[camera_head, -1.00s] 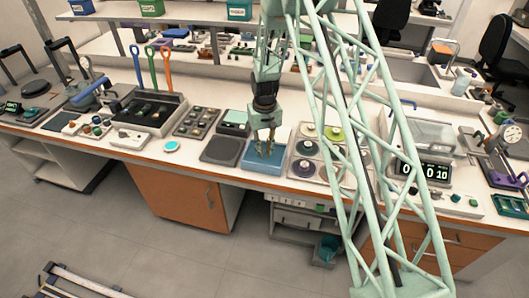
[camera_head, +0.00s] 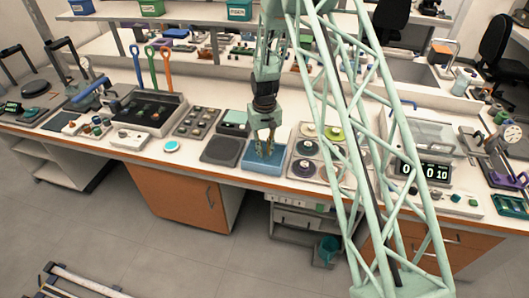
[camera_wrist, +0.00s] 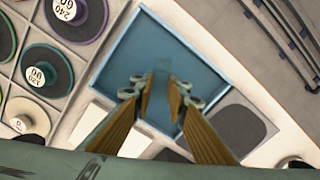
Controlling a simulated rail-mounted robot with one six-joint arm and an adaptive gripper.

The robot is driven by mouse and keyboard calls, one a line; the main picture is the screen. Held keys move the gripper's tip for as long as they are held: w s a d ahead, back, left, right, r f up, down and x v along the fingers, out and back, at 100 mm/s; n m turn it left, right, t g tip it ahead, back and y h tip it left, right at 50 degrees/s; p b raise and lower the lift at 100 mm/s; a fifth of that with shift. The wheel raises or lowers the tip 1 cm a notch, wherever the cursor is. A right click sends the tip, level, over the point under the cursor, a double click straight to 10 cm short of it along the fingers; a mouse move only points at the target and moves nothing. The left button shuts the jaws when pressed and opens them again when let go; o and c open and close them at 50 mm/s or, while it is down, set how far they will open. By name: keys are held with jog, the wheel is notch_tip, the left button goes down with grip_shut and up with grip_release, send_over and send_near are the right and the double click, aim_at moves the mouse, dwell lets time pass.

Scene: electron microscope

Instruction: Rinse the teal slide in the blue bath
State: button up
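The blue bath (camera_head: 264,166) is a shallow square blue tray at the front of the bench. It fills the middle of the wrist view (camera_wrist: 203,62). My gripper (camera_head: 265,150) points down over it, and its tan fingers (camera_wrist: 162,98) reach inside the bath's outline in the wrist view. The slide cannot be made out in the head view. I cannot tell how deep it sits in the bath.
Round pads (camera_head: 306,148) lie in a tray right of the bath. A dark grey square pad (camera_head: 222,150) lies to its left. A digital display (camera_head: 425,172) stands further right, and a rack with coloured handles (camera_head: 150,110) at the left.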

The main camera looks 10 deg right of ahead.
aim_at(265, 155)
jog(key=shift+r, duration=0.15)
jog(key=shift+r+p, duration=1.25)
jog(key=shift+r, duration=2.35)
